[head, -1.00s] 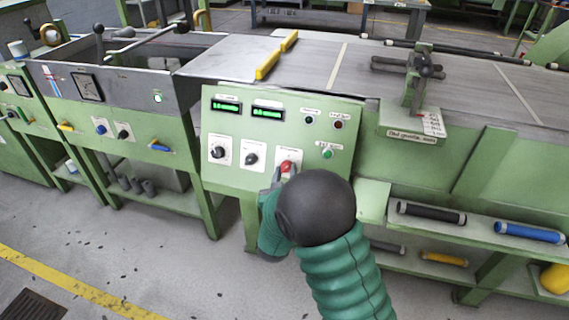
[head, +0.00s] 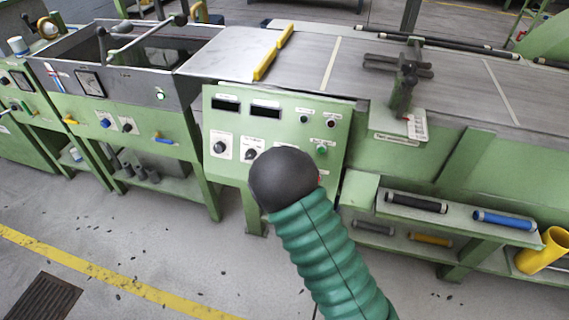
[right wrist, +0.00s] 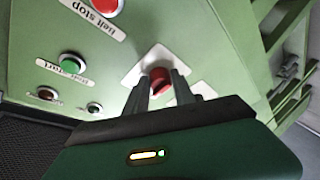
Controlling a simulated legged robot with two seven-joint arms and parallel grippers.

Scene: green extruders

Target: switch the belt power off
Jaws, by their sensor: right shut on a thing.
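The green control panel (head: 285,125) stands at the middle of the head view. Its two displays, left (head: 226,104) and right (head: 265,111), are dark. In the right wrist view a red rotary knob (right wrist: 160,82) on a white plate sits between the fingers of my right gripper (right wrist: 166,90), which is shut on it. How far the knob is turned is hard to tell. In the head view my black wrist hides the gripper and nearly all of the knob. My left gripper is in neither view.
Two dark knobs, left (head: 220,147) and right (head: 251,154), sit on the panel beside my wrist. A green button (right wrist: 73,63) and a red belt stop button (right wrist: 105,5) are nearby. A shelf with rollers (head: 415,203) stands to the right.

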